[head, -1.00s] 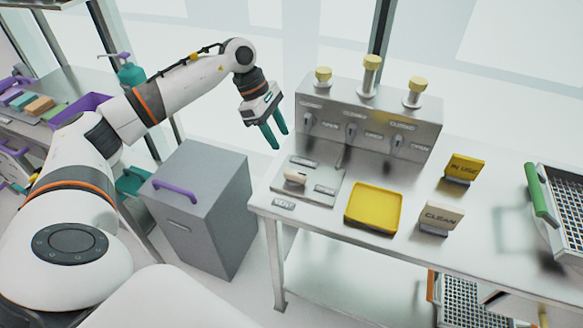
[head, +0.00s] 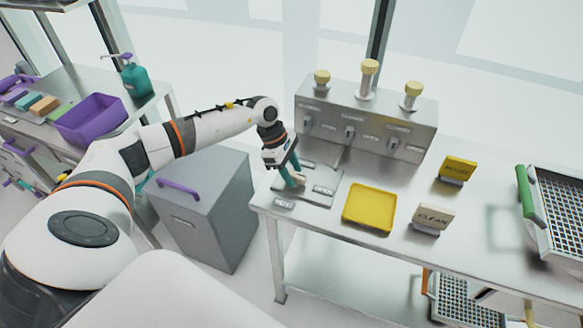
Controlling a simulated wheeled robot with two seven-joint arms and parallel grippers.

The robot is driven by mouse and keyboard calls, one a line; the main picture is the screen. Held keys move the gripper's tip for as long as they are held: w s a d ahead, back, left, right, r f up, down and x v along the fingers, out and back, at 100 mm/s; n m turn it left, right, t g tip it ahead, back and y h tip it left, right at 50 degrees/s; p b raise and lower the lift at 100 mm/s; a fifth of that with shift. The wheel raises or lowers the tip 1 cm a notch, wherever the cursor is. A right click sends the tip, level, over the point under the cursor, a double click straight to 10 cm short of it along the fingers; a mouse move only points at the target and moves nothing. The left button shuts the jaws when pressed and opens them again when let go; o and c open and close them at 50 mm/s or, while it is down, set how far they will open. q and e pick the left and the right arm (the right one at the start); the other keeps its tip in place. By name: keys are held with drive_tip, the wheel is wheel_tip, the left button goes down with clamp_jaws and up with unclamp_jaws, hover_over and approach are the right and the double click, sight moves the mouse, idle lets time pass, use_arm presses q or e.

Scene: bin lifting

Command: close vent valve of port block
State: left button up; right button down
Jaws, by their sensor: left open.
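The port block (head: 368,128) is a grey metal box at the back of the steel table, with several small levers on its front and yellow-capped posts on top. In front of it lies a flat metal plate (head: 318,196) with small labels and a pale handle, beside a label that seems to read VENT (head: 284,204). My left gripper (head: 293,181) is open, pointing down over the plate at the pale handle, with its teal fingers beside or around it. The fingers hide most of the handle; whether they touch it I cannot tell. My right gripper is out of view.
A yellow tray (head: 370,208) lies right of the plate. A CLEAN sign (head: 432,219) and a yellow sign (head: 457,169) stand further right. A wire basket (head: 560,215) with a green handle is at the right edge. A grey cabinet (head: 205,205) stands left of the table.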

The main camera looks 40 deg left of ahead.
use_arm(q)
clamp_jaws()
